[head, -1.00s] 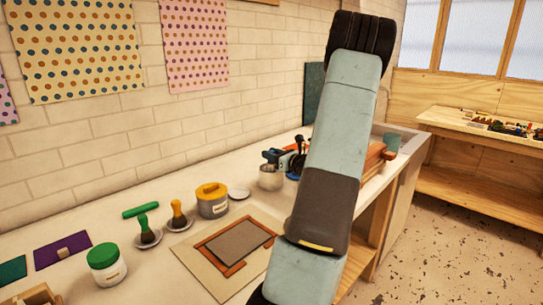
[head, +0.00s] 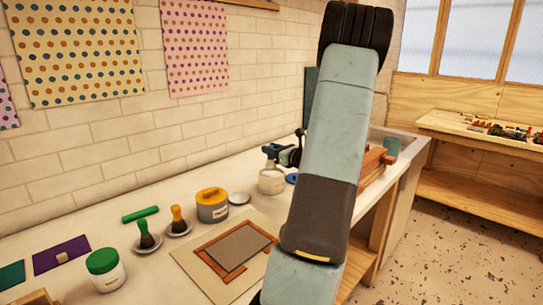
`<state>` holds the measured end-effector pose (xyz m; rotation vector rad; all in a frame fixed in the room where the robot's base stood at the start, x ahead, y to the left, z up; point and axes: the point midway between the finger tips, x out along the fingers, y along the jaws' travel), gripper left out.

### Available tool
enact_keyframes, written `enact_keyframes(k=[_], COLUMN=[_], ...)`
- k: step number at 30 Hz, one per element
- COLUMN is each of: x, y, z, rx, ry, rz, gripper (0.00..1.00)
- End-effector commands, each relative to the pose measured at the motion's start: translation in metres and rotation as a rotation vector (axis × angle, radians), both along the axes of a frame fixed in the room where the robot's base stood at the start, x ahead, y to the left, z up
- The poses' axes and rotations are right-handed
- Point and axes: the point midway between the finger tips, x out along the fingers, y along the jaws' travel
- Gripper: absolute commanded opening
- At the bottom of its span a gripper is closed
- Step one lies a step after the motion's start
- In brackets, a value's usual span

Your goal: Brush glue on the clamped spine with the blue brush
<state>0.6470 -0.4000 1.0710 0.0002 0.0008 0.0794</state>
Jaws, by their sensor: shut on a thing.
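My gripper (head: 289,157) is small and dark, partly hidden behind my large arm link. It is above a pale jar (head: 271,182), near the back of the bench. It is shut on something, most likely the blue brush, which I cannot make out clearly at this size. A blue lid (head: 291,178) lies just right of the jar. A wooden press (head: 378,163) stands to the right, largely covered by my arm. The clamped spine in it cannot be seen from here.
On the bench (head: 100,225) stand a green-lidded jar (head: 105,270), a yellow-lidded tub (head: 212,205), a green-handled brush (head: 145,234) and a yellow-handled brush (head: 178,219) on small dishes. A board with a grey panel (head: 237,250) lies in front. A teal object (head: 391,147) stands beyond the press.

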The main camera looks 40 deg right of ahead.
Motion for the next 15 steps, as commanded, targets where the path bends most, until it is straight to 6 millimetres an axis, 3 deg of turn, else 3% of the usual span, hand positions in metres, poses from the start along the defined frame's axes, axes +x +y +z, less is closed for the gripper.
enact_keyframes(k=[15], x=[0.0], y=[0.0], z=[0.031], rx=[-0.001], ry=[0.0], rz=[0.0], gripper=[0.03])
